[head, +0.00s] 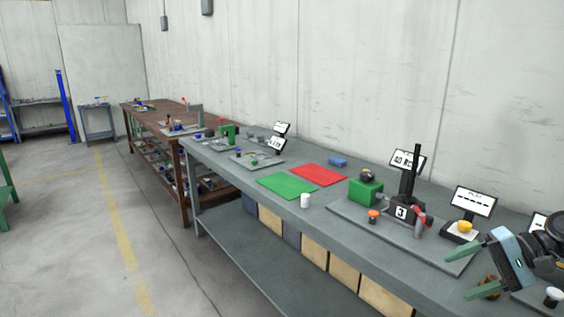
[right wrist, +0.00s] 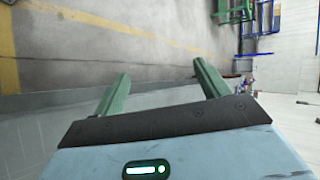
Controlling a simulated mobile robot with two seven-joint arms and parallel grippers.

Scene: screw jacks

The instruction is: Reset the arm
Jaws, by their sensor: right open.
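My right gripper (head: 474,270) is at the right edge of the head view, held above the front part of the grey workbench (head: 345,239). Its two green fingers are spread apart with nothing between them. In the right wrist view the fingers (right wrist: 165,90) also stand apart and empty, with the floor and part of a grey surface beyond them. My left gripper is not in view.
A black screw jack (head: 408,190) marked 3 stands on a plate beside a green block (head: 365,192). A yellow-topped device (head: 463,230) is close to my right gripper.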

